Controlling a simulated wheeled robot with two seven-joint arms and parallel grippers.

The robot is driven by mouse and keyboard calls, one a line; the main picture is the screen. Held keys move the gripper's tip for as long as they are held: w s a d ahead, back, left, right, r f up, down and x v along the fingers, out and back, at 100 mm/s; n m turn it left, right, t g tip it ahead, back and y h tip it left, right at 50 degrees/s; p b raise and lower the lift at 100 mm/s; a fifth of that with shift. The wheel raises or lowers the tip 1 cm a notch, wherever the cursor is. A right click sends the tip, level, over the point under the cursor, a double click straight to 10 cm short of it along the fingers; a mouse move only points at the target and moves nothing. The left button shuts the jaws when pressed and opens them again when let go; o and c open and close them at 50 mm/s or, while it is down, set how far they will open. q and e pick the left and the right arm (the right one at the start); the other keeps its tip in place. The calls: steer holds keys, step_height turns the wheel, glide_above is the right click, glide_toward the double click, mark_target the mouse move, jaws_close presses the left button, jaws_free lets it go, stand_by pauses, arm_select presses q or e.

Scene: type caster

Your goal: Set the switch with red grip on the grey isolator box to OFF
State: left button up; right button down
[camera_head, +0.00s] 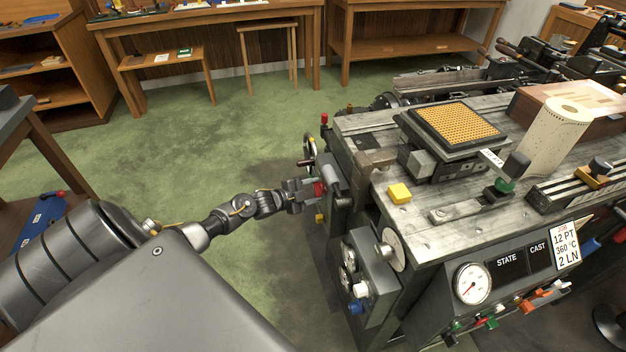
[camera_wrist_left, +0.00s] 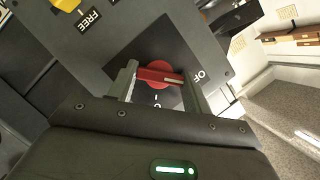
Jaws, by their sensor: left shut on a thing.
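The switch's red grip (camera_wrist_left: 158,75) shows in the left wrist view, a red round knob with a bar across it, on the grey isolator box (camera_wrist_left: 130,35). The bar lies nearly level in that picture, its right end toward a partly covered label reading "OF". My left gripper (camera_wrist_left: 161,88) is shut on the red grip, one finger at each side. My right gripper is not in view.
A yellow part by a "FREE" label (camera_wrist_left: 89,21) sits above the red grip in the wrist view. The bench (camera_head: 440,235) carries a yellow block (camera_head: 399,193), a perforated plate (camera_head: 456,123) and a paper roll (camera_head: 555,135). Green floor (camera_head: 230,130) lies open behind my left arm.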

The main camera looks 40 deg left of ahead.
arm_select(q)
steer(key=shift+a+n+g, duration=0.1)
steer(key=shift+n+g, duration=0.2)
steer(key=shift+n, duration=0.2)
steer(key=o, duration=1)
steer(key=v, duration=1)
steer(key=shift+s+a+p, duration=0.2)
steer(key=shift+s+p, duration=0.15)
